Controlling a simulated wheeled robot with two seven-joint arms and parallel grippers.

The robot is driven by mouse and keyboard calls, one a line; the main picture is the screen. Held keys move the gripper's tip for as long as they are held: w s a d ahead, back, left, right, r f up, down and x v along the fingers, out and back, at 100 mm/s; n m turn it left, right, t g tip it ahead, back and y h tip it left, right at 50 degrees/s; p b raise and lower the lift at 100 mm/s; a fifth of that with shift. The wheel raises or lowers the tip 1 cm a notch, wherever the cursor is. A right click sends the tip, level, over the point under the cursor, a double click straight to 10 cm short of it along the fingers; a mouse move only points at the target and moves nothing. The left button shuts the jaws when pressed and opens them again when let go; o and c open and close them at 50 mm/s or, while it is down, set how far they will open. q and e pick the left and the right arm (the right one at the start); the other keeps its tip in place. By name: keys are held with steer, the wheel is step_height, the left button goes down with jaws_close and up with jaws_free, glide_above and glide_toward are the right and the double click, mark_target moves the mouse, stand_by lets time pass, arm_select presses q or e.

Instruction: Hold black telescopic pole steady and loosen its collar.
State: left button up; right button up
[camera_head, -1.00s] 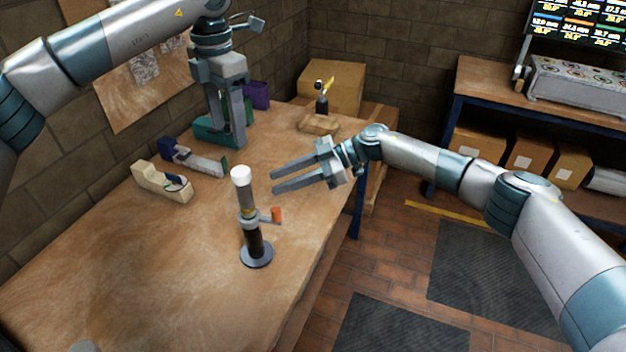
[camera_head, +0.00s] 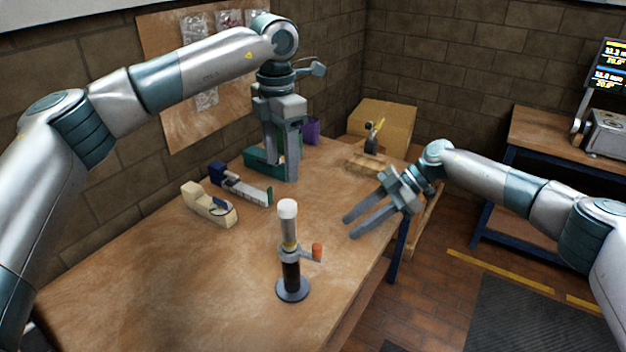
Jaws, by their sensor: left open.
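The black telescopic pole (camera_head: 291,273) stands upright on a round grey base (camera_head: 292,290) on the workbench. Its upper part is grey with a white cap (camera_head: 288,208). The collar (camera_head: 290,254) sits around the middle of the pole, with a lever ending in an orange tip (camera_head: 317,251) pointing right. My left gripper (camera_head: 284,178) is open and points down behind the pole, near the back of the bench, apart from it. My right gripper (camera_head: 348,228) is open and empty to the right of the pole, its fingers pointing left toward it without touching.
A beige tape dispenser (camera_head: 208,204) and a blue and grey tool (camera_head: 240,186) lie left of the pole. A teal bin (camera_head: 262,160), a purple bin (camera_head: 311,131) and a cardboard box (camera_head: 384,124) stand at the back. The front left of the workbench (camera_head: 170,290) is clear.

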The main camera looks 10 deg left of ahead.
mark_target(285, 219)
arm_select(q)
step_height(285, 219, down, 17)
steer(key=shift+r, duration=0.1)
stand_by(0.6)
